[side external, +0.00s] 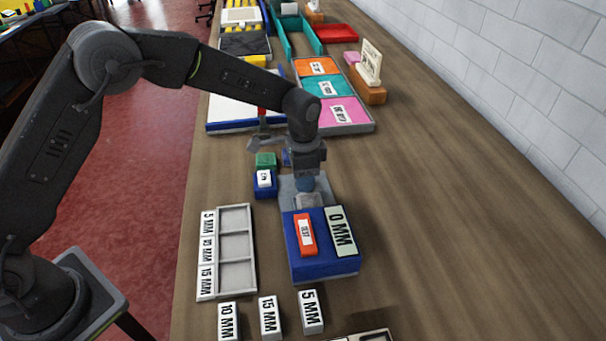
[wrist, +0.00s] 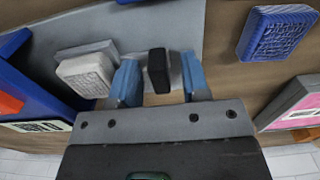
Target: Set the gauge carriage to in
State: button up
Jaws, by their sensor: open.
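A blue base block (side external: 325,264) carries an orange label tile (side external: 305,234) and a pale green "0 MM" plate (side external: 340,231). A grey plate (side external: 290,189) runs back from it. A light grey textured block (side external: 308,201) lies on that plate beside the base; it also shows in the wrist view (wrist: 88,72). A small black upright piece (wrist: 158,70) stands over the plate; I cannot tell for sure which piece is the gauge carriage. My gripper (side external: 305,184) is low over the plate. Its blue fingers are open, one each side of the black piece, with visible gaps.
A grey compartment tray (side external: 235,246) with several MM labels lies left of the base. Loose 10, 15 and 5 MM blocks (side external: 270,317) lie in front. A blue block (side external: 264,187) with a white label stands behind left. Table to the right (side external: 430,220) is clear.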

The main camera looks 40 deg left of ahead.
aim_at(311, 205)
grip_shut()
dwell(0.3)
jog(key=s+d, duration=0.5)
jog(key=d, duration=0.1)
jog(key=shift+s, duration=0.4)
grip_release()
dwell(0.3)
